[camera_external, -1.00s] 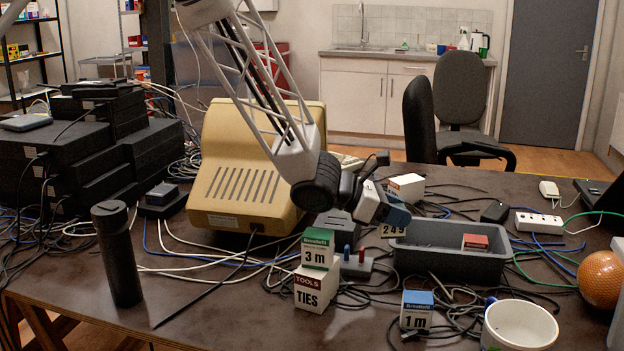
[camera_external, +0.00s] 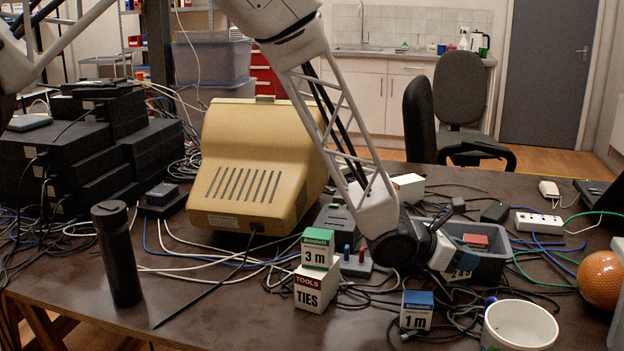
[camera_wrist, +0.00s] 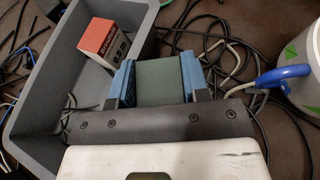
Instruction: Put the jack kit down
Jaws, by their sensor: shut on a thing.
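My gripper (camera_external: 446,260) is low over the right part of the table, in front of the grey bin (camera_external: 497,268). Its blue fingers (camera_wrist: 160,82) are shut on a small box, seemingly the jack kit (camera_wrist: 161,84), with a plain grey-green face in the wrist view. The box is just outside the bin's wall, above dark cables. I cannot tell whether it touches the table.
A red and white box (camera_wrist: 109,42) lies in the bin. A blue-topped 1 m box (camera_external: 416,312) and a white tub (camera_external: 519,327) stand in front. A green 3 m box (camera_external: 317,249) sits on a TIES box (camera_external: 314,291). Loose cables cover much of the tabletop.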

